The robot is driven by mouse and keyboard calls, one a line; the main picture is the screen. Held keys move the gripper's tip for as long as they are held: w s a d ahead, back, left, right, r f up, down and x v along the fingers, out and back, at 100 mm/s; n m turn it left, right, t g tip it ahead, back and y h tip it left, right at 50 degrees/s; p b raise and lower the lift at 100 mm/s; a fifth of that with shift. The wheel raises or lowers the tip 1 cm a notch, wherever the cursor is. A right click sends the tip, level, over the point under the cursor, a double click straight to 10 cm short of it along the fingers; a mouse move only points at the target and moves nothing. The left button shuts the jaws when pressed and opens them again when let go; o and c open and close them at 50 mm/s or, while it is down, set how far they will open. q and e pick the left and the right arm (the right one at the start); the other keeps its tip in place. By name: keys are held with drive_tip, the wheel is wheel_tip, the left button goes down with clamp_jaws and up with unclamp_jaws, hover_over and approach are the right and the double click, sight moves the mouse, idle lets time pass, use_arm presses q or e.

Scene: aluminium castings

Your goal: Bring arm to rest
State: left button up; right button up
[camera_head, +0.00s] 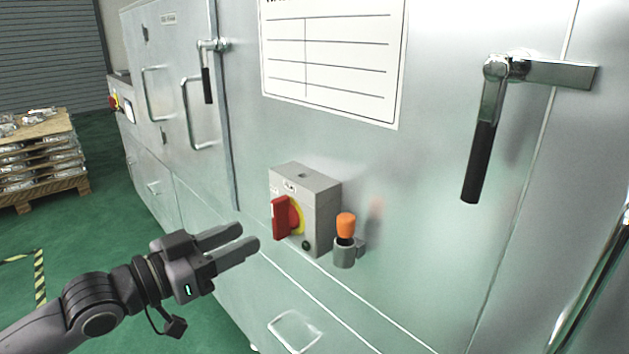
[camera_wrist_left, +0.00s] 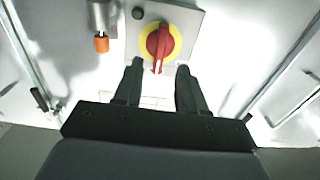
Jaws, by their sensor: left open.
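My left gripper (camera_head: 243,242) is open and empty. It reaches in from the lower left, in front of the cabinet and a little left of the red rotary switch (camera_head: 281,217). The switch has a yellow ring and sits on a grey box (camera_head: 322,212) on the cabinet front. In the left wrist view the two fingers (camera_wrist_left: 155,72) are apart, with the red switch handle (camera_wrist_left: 161,45) beyond and between them. I see no contact between the fingers and the switch. My right gripper is in neither view.
An orange-topped plug (camera_head: 346,225) sits in a small metal holder right of the box. The metal cabinet (camera_head: 420,250) carries black-gripped lever handles (camera_head: 481,150) and a white label sheet (camera_head: 335,60). A loaded pallet (camera_head: 45,180) stands far left. Green floor (camera_head: 110,235) lies open at left.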

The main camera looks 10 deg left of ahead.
use_arm(q)
drive_tip(key=s+f+n+g+y+p, duration=0.2)
drive_tip(key=s+f+y+p, duration=0.2)
drive_tip(key=s+f, duration=0.5)
drive_tip(key=s+f+n+g+y+p, duration=0.1)
drive_tip(key=s+f+n+y+p, duration=0.2)
drive_tip(key=s+f, duration=0.6)
wheel_tip(320, 180, down, 9)
drive_tip(key=shift+s+a+f+g+y+p, duration=0.15)
drive_tip(key=shift+s+g+y+p, duration=0.35)
drive_tip(key=shift+y, duration=0.4)
drive_tip(key=shift+w, duration=0.15)
